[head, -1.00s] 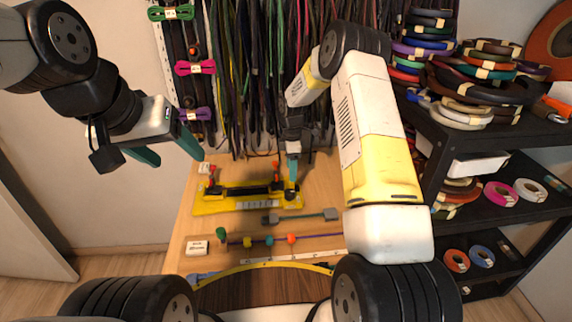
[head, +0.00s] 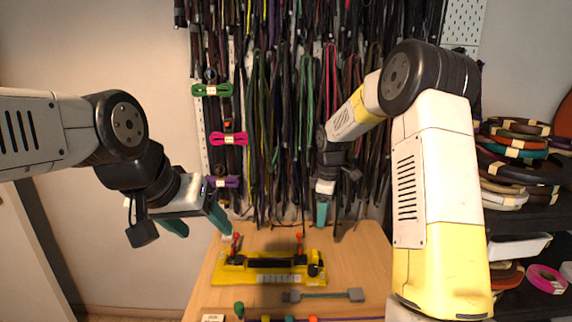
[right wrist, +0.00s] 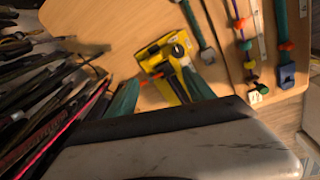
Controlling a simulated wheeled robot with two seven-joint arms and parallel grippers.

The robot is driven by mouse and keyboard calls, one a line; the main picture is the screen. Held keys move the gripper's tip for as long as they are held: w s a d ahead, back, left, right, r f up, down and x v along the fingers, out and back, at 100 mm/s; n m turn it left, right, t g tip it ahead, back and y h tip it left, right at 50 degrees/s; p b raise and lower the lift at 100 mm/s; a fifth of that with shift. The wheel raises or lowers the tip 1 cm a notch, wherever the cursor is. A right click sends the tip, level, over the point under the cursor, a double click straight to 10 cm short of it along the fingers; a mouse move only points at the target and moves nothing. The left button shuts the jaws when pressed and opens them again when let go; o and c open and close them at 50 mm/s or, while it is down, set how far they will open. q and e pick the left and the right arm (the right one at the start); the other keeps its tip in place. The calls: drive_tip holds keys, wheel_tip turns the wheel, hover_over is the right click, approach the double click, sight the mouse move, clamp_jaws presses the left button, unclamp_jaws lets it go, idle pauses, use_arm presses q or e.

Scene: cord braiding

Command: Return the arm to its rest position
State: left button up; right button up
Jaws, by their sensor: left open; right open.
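My right gripper (head: 321,214) hangs behind and above the right end of the yellow jig (head: 228,276) in the head view, apart from it. In the right wrist view its teal fingers (right wrist: 160,80) are spread with nothing between them, and part of the yellow jig (right wrist: 148,62) shows beyond. My left gripper (head: 200,224) is open and empty, left of the jig and in front of the pale wall. The jig carries red clamps (head: 300,243) and a dark round knob (head: 313,270) at its right end.
Many cords (head: 265,120) hang on the wall behind the table (head: 350,255). A grey-ended tool (head: 325,295) lies before the jig, with a beaded cord in front. Shelves of coiled cord (head: 515,170) stand at the right. The table's right side is clear.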

drive_tip(key=s+d+r+m+t, duration=0.1)
drive_tip(key=s+r+m, duration=0.2)
drive_tip(key=s+r, duration=0.5)
drive_tip(key=s+r+m+t+y, duration=0.1)
drive_tip(key=s+r+m, duration=0.3)
drive_tip(key=s, duration=0.7)
drive_tip(key=s+r+m+t+y, duration=0.1)
drive_tip(key=s+r+m, duration=0.4)
drive_tip(key=s, duration=0.7)
drive_tip(key=shift+s+d+m+t, duration=0.2)
drive_tip(key=shift+d+m+t, duration=0.1)
drive_tip(key=shift+m+t, duration=0.6)
